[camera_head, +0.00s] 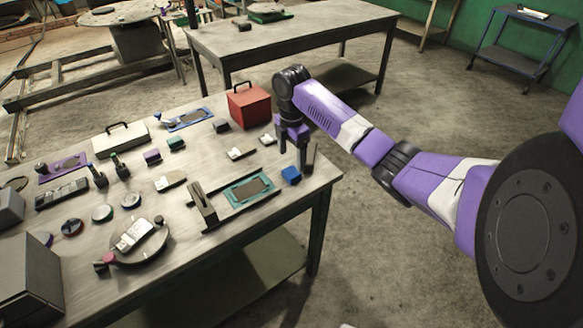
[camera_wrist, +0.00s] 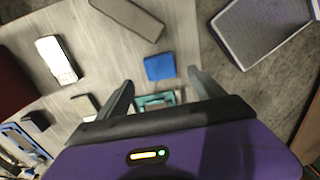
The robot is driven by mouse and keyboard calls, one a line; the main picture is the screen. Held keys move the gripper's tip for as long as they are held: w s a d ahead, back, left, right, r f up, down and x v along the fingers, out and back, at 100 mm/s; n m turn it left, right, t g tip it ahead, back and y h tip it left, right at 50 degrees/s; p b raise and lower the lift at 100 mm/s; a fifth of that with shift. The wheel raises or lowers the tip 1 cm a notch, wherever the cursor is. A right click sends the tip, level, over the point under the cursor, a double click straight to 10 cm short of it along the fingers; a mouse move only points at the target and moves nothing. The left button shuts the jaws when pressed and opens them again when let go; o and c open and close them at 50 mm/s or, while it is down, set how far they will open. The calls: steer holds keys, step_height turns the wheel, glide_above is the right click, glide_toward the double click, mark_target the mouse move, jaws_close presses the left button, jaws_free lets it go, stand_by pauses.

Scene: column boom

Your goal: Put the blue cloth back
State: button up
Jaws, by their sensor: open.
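The blue cloth (camera_head: 291,175) looks like a small folded blue square. It lies on the near workbench (camera_head: 320,178), close to its right end, beside a teal-framed tray (camera_head: 250,187). My gripper (camera_head: 292,158) is open and points down just above and behind the cloth in the head view. In the wrist view the cloth (camera_wrist: 159,67) shows between and slightly beyond the open fingertips (camera_wrist: 160,79). Nothing is held. The teal tray also shows in the wrist view (camera_wrist: 158,100), partly hidden behind my gripper.
A grey-brown upright piece (camera_head: 202,203) stands left of the teal tray. A red box (camera_head: 248,105) is behind. A blue-framed tray (camera_head: 187,120) and several small items crowd the bench's left half.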

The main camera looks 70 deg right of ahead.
mark_target(292, 171)
step_height(292, 171, up, 6)
steer(key=shift+f+b, duration=0.1)
steer(key=shift+b, duration=0.35)
stand_by(0.3)
